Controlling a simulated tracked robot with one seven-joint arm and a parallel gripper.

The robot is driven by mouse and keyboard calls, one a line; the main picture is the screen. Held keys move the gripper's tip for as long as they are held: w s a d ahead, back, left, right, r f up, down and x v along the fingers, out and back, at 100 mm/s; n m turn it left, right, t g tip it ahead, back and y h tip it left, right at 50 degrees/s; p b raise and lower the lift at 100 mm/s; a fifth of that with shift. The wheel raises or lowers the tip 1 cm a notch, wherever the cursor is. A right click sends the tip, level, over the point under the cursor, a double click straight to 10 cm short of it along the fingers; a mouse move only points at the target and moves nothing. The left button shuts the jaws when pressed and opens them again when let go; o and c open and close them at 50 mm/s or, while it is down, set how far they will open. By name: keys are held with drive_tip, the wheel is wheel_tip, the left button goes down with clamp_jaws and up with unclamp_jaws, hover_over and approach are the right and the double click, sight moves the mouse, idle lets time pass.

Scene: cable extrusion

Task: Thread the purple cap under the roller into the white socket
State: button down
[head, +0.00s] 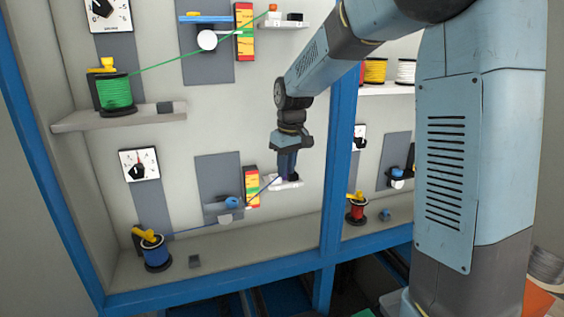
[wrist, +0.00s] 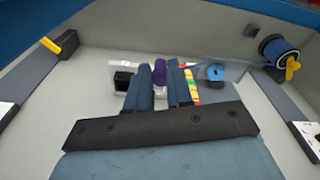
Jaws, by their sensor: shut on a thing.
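My gripper (head: 287,178) is shut on the purple cap (wrist: 159,73), which shows between the two fingers (wrist: 160,88) in the wrist view. The cap is hidden by the fingers in the head view. The white socket (head: 291,185) is on the wall bracket right at the fingertips. In the wrist view the white socket part (wrist: 118,70) lies left of the fingers, beside a black block. A blue cable runs from the blue spool (head: 157,254) past the white roller (head: 224,219) up to my gripper. I cannot tell whether the cap is inside the socket.
A striped colour gauge (head: 251,187) stands close left of my gripper. A blue knob (head: 232,203) sits above the roller. An upper shelf holds a green spool (head: 115,92) with its cable strung. Blue frame posts (head: 339,130) bound this bay on the right.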

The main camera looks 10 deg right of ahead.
drive_tip(key=shift+w+a, duration=0.35)
drive_tip(key=shift+w, duration=0.35)
drive_tip(key=shift+w+a+f, duration=0.1)
drive_tip(key=shift+w+a, duration=0.1)
drive_tip(key=shift+w, duration=0.85)
drive_tip(key=shift+w+a+f, duration=0.1)
drive_tip(key=shift+w+a, duration=0.15)
drive_tip(key=shift+w, duration=0.75)
drive_tip(key=shift+w+a, duration=0.2)
drive_tip(key=shift+w, duration=0.85)
drive_tip(key=shift+w+f, duration=0.1)
drive_tip(key=shift+f, duration=1.85)
drive_tip(key=c, duration=0.9)
unclamp_jaws()
drive_tip(key=shift+r, duration=0.1)
drive_tip(key=r, duration=0.4)
drive_tip(key=s+r, duration=0.1)
drive_tip(key=r, duration=0.8)
drive_tip(key=shift+s+d+r, duration=0.2)
drive_tip(key=shift+s+d, duration=0.05)
drive_tip(key=shift+d, duration=0.15)
